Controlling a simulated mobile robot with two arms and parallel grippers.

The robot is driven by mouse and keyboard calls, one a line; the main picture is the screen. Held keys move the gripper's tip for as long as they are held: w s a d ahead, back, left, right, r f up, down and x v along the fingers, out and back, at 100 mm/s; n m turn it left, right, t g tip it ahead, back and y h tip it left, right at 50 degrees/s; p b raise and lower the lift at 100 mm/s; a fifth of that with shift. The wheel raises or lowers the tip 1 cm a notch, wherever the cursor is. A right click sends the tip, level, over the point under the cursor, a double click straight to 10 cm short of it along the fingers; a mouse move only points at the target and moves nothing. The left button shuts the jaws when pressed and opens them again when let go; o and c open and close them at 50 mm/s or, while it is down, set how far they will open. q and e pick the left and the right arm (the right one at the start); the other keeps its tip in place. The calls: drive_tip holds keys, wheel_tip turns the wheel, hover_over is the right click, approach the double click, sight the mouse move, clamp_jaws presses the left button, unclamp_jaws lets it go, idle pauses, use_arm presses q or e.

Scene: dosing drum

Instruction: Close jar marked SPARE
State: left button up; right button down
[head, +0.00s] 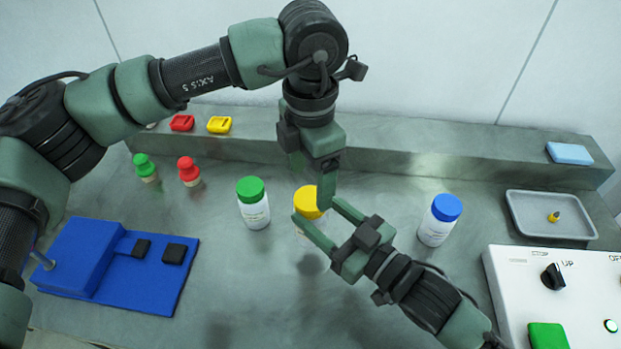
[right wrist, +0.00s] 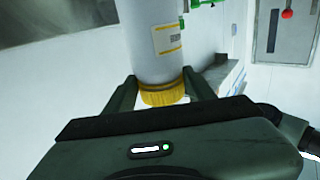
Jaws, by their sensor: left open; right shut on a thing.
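A white jar with a yellow lid (head: 308,200) stands mid-bench; its lid (right wrist: 163,93) and white body (right wrist: 152,45) also show in the right wrist view. My right gripper (head: 316,213) is shut on this jar, its fingers on either side at the lid. The lid sits on the jar. My left gripper (head: 312,182) is open and points down just above and behind the yellow lid. A green-lidded jar (head: 253,205) stands to the left and a blue-lidded jar (head: 440,220) to the right. Their labels are too small to read, so I cannot tell which jar says SPARE.
A blue fixture (head: 120,265) lies at left, with green (head: 145,167) and red (head: 188,171) knobbed pieces behind it. A grey tray (head: 520,225) holding a small yellow piece and a white control box (head: 510,290) stand at right. A raised ledge (head: 420,155) runs behind.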

use_arm(q)
drive_tip(key=o, duration=0.6)
drive_tip(key=shift+c, duration=0.2)
wheel_tip(320, 180, up, 12)
drive_tip(key=shift+f, duration=0.1)
idle(0.5)
